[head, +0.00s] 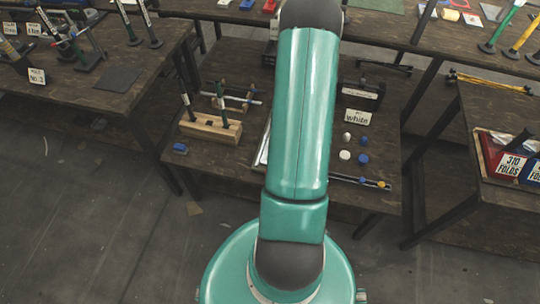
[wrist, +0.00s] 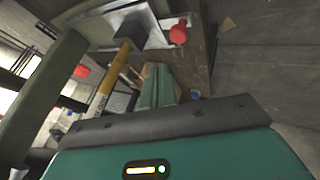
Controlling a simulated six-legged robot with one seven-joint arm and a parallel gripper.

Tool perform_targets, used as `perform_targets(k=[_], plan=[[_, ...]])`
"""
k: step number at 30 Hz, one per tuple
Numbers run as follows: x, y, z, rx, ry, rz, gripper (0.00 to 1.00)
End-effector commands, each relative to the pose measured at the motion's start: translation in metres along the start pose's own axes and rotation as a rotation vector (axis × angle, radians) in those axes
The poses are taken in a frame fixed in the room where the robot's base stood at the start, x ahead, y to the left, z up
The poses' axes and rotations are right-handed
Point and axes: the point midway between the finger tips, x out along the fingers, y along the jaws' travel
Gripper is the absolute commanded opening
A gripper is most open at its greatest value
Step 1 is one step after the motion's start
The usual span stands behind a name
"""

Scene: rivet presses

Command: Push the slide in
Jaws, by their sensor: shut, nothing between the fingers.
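A red knob (wrist: 178,35) is beside the plate. A grey-green frame (wrist: 42,85) rises close on the left. I cannot tell which part is the slide, or whether my gripper touches anything. In the head view my arm hides the gripper.
Benches stand at left, right and back. The floor at lower left is clear.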

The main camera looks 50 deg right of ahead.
Motion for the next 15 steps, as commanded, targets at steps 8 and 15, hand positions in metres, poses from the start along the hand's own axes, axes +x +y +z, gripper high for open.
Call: perform_targets(k=[8, 15], plan=[[0.032, 0.001, 0.003, 0.007, -0.004, 0.002, 0.0], [0.078, 0.0, 0.003, 0.007, -0.003, 0.0, 0.0]])
